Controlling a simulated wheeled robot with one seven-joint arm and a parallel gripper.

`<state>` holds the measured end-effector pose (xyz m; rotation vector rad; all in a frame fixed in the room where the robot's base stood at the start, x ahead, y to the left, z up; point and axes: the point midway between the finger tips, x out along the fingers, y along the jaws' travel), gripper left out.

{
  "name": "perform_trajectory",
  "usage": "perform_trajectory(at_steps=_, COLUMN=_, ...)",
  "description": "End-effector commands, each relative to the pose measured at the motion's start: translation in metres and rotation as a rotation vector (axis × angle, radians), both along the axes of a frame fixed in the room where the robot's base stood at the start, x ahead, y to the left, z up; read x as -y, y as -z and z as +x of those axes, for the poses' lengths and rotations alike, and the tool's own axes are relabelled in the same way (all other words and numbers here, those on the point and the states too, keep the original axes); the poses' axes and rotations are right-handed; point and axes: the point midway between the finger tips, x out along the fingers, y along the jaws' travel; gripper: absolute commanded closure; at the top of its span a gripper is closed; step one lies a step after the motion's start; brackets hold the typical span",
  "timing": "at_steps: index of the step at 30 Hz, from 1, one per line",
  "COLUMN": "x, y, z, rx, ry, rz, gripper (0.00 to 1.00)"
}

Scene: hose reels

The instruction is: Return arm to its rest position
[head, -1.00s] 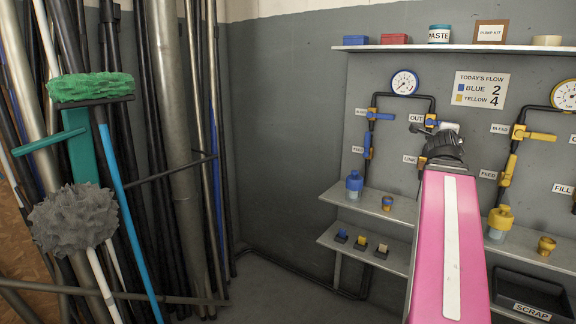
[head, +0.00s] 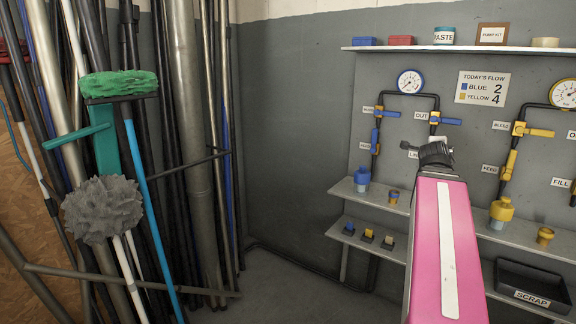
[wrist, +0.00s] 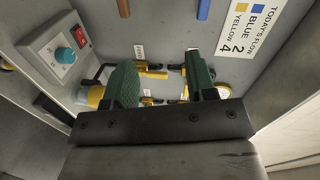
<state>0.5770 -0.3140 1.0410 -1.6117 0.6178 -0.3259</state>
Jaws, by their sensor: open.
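My gripper (wrist: 160,78) shows in the wrist view as two dark green fingers. They stand apart with nothing between them. My pink arm fills the lower right of the head view, reaching toward the wall panel. Its dark far joint stands in front of the panel, just below the OUT valve's blue handle (head: 445,121), and my fingers cannot be made out there. The wrist view faces the panel (wrist: 165,30), with the flow sign (wrist: 250,25) at upper right and yellow valve parts beyond the fingers.
Two narrow shelves (head: 340,187) with blue and yellow fittings lie beside and behind my arm. A black SCRAP tray (head: 531,285) sits at lower right. Brushes (head: 104,208) and poles lean at the left. Floor between poles and panel is clear. A control box (wrist: 67,45) shows in the wrist view.

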Motion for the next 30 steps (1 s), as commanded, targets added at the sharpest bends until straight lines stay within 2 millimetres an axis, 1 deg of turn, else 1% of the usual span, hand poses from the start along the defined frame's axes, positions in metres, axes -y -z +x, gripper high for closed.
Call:
perform_trajectory(at_steps=1, x=-0.005, y=0.011, z=0.004, rx=-0.036, ry=-0.010, rz=-0.008, gripper=0.49)
perform_trajectory(at_steps=5, x=-0.018, y=0.041, z=0.011, rx=-0.148, ry=-0.042, rz=-0.036, gripper=0.49)
perform_trajectory(at_steps=8, x=-0.033, y=0.072, z=0.018, rx=-0.261, ry=-0.082, rz=-0.068, gripper=0.49)
perform_trajectory(at_steps=11, x=-0.055, y=0.113, z=0.024, rx=-0.407, ry=-0.146, rz=-0.109, gripper=0.49)
perform_trajectory(at_steps=12, x=-0.065, y=0.132, z=0.025, rx=-0.475, ry=-0.180, rz=-0.129, gripper=0.49)
perform_trajectory(at_steps=13, x=-0.073, y=0.145, z=0.026, rx=-0.524, ry=-0.209, rz=-0.146, gripper=0.49)
perform_trajectory(at_steps=15, x=-0.091, y=0.177, z=0.026, rx=-0.640, ry=-0.278, rz=-0.183, gripper=0.49)
perform_trajectory(at_steps=17, x=-0.108, y=0.204, z=0.025, rx=-0.735, ry=-0.346, rz=-0.217, gripper=0.49)
perform_trajectory(at_steps=18, x=-0.119, y=0.222, z=0.023, rx=-0.797, ry=-0.393, rz=-0.240, gripper=0.49)
perform_trajectory(at_steps=20, x=-0.136, y=0.247, z=0.020, rx=-0.887, ry=-0.470, rz=-0.275, gripper=0.49)
perform_trajectory(at_steps=21, x=-0.148, y=0.264, z=0.016, rx=-0.945, ry=-0.525, rz=-0.299, gripper=0.49)
perform_trajectory(at_steps=23, x=-0.166, y=0.289, z=0.010, rx=-1.029, ry=-0.611, rz=-0.336, gripper=0.49)
perform_trajectory(at_steps=24, x=-0.178, y=0.305, z=0.005, rx=-1.082, ry=-0.672, rz=-0.360, gripper=0.49)
perform_trajectory(at_steps=26, x=-0.195, y=0.328, z=-0.003, rx=-1.159, ry=-0.768, rz=-0.396, gripper=0.49)
perform_trajectory(at_steps=27, x=-0.207, y=0.344, z=-0.010, rx=-1.207, ry=-0.835, rz=-0.422, gripper=0.49)
perform_trajectory(at_steps=30, x=-0.236, y=0.379, z=-0.028, rx=-1.316, ry=-1.014, rz=-0.484, gripper=0.49)
